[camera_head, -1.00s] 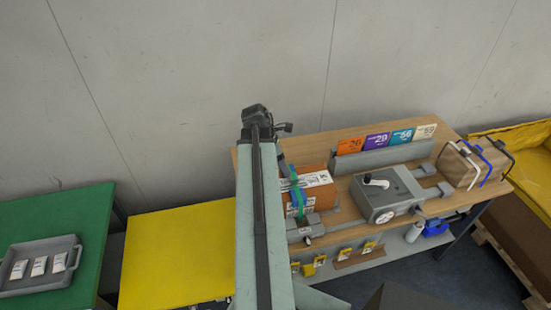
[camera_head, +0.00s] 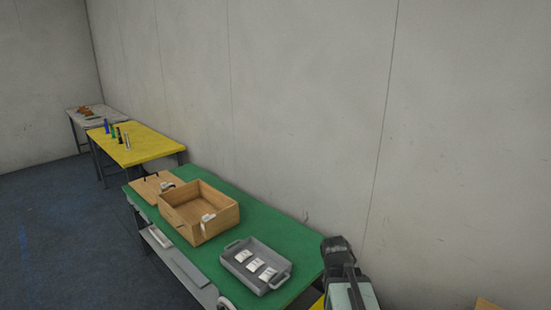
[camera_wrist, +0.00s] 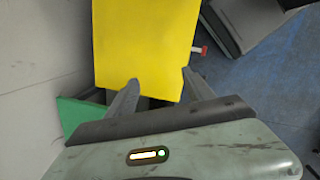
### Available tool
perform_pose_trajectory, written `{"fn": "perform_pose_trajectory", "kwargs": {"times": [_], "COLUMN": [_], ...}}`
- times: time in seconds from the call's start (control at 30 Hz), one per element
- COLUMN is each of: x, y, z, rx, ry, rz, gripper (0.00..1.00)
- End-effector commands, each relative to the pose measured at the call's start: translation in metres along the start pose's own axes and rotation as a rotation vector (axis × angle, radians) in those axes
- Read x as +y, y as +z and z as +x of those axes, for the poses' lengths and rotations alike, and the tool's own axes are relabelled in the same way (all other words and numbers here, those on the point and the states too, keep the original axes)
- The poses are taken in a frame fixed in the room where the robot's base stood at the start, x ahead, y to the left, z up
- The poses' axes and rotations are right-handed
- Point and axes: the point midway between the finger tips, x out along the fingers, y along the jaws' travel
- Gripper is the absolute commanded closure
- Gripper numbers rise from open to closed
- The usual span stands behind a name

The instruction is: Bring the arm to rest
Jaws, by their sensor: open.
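My gripper (camera_wrist: 158,92) is open and empty in the wrist view. Its two grey fingers stand apart, with a yellow table top (camera_wrist: 145,45) seen beyond them. Nothing lies between the fingertips. In the head view part of my arm shows at the bottom right, beside the right end of a green table (camera_head: 290,238). The fingers cannot be made out in that view.
A grey tray (camera_head: 233,261) with white packets and a wooden box (camera_head: 185,228) stand on the green table. Another yellow table (camera_head: 150,146) with upright coloured items stands farther left. A bare wall (camera_head: 300,100) runs behind. The floor (camera_head: 60,240) at left is clear.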

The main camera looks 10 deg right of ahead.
Motion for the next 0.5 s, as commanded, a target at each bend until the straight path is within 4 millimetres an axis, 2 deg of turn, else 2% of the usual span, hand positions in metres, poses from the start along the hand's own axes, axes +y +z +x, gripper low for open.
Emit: {"fn": "perform_pose_trajectory", "kwargs": {"times": [0.03, 0.1, 0.13, 0.2, 0.3, 0.4, 0.5], "x": [-0.017, -0.038, -0.046, -0.056, -0.063, -0.067, -0.068], "y": [-0.031, -0.065, -0.074, -0.085, -0.088, -0.092, -0.092], "z": [0.000, -0.004, -0.006, -0.008, -0.010, -0.011, -0.011], "rx": [0.027, 0.062, 0.075, 0.094, 0.105, 0.101, 0.090], "ry": [-0.008, -0.033, -0.047, -0.082, -0.131, -0.166, -0.177], "rz": [0.053, 0.190, 0.258, 0.434, 0.683, 0.881, 1.004], "gripper": [0.39, 0.39, 0.39, 0.39, 0.39, 0.39, 0.39]}}
